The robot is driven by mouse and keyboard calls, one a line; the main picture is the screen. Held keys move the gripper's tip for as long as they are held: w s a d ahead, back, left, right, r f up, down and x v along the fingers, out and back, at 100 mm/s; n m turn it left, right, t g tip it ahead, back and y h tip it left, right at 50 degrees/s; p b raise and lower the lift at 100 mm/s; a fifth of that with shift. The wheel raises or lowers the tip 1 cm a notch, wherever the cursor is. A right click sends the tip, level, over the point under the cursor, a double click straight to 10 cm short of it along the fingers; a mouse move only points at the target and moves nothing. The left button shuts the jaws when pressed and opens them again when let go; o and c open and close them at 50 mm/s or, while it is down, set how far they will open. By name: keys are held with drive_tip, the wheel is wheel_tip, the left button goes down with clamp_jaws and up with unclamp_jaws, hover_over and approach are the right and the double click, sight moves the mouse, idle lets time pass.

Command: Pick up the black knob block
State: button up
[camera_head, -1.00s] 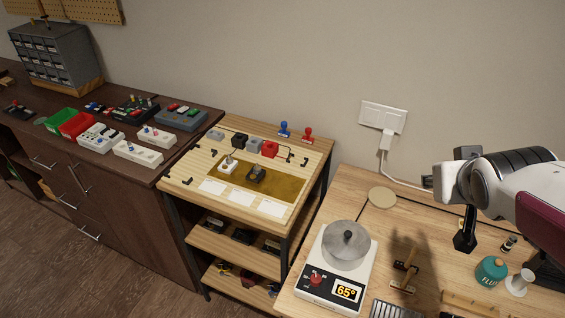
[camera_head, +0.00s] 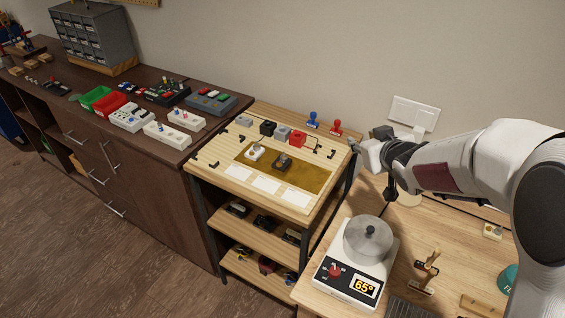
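A small black block (camera_head: 267,128) stands near the back edge of the light wood table, in a row with a grey block (camera_head: 283,134) and a red block (camera_head: 298,139); it best fits the black knob block, though no knob can be made out on it. My gripper (camera_head: 365,148) is to the right of that table, near its back right corner, apart from the blocks. It is seen small and from the side, so whether its fingers are open is unclear.
A blue stamp (camera_head: 313,118) and a red stamp (camera_head: 335,127) stand at the table's back edge. A white joystick (camera_head: 254,153) and a dark one (camera_head: 282,162) stand on the brown mat (camera_head: 310,183). A hotplate with a pot (camera_head: 367,240) is on the front right bench.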

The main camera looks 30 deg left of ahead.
drive_tip(key=s+a+f+n+g+y, duration=0.1)
drive_tip(key=a+f+n+y, duration=0.15)
drive_tip(key=a+f, duration=0.5)
drive_tip(key=n+g+y, duration=0.1)
drive_tip(key=g+y, duration=0.1)
approach(284, 154)
drive_tip(key=x, duration=0.2)
drive_tip(key=shift+w+a+r, duration=0.1)
drive_tip(key=shift+w+a, duration=0.05)
drive_tip(key=shift+a, duration=0.2)
drive_tip(key=shift+a, duration=0.1)
drive_tip(key=shift+x, duration=1.2)
drive_tip(key=shift+f+x, duration=0.15)
drive_tip(key=shift+x, duration=0.7)
drive_tip(key=shift+f+x, duration=0.15)
drive_tip(key=shift+x, duration=1.5)
